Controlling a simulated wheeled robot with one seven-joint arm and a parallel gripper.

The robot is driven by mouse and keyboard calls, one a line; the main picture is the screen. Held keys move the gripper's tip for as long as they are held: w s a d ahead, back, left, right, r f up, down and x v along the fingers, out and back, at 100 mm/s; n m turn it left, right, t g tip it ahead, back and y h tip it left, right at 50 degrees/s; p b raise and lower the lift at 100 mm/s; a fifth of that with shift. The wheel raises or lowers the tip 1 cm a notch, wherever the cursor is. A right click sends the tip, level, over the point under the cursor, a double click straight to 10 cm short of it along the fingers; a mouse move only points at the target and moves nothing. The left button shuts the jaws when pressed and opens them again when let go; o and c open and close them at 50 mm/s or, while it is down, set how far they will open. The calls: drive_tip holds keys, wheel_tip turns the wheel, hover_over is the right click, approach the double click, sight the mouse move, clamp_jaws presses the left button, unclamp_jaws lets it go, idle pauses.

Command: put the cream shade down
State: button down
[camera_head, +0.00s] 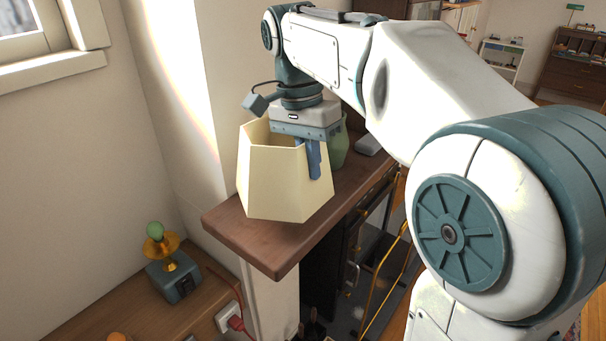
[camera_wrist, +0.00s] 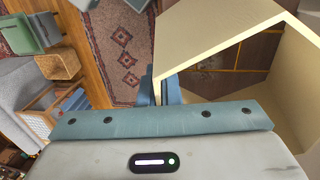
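The cream shade (camera_head: 284,182), a faceted open lampshade, hangs upright from my gripper (camera_head: 312,160) in the head view. It overlaps the left end of the brown mantel shelf (camera_head: 262,246); I cannot tell whether it touches it. My gripper points down with its blue fingers closed on the shade's upper rim at the right. In the wrist view the shade (camera_wrist: 205,42) fills the upper right, its wall between the fingers (camera_wrist: 166,90). Through its open bottom a brown surface with yellowish lines shows.
A green vase (camera_head: 341,146) stands just behind the shade, and a pale box (camera_head: 370,141) lies farther along the shelf. A lamp base with a green bulb (camera_head: 155,231) stands on a lower wooden surface (camera_head: 118,318) at left. A wall socket (camera_head: 230,316) is near.

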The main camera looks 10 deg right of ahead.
drive_tip(key=shift+w+a+f, duration=0.65)
drive_tip(key=shift+a+f, duration=0.15)
drive_tip(key=shift+a, duration=0.15)
drive_tip(key=shift+f+p, duration=0.3)
drive_tip(key=shift+f, duration=1.55)
drive_tip(key=shift+f, duration=0.15)
drive_tip(key=c, duration=1.6)
unclamp_jaws()
drive_tip(key=shift+c, duration=0.2)
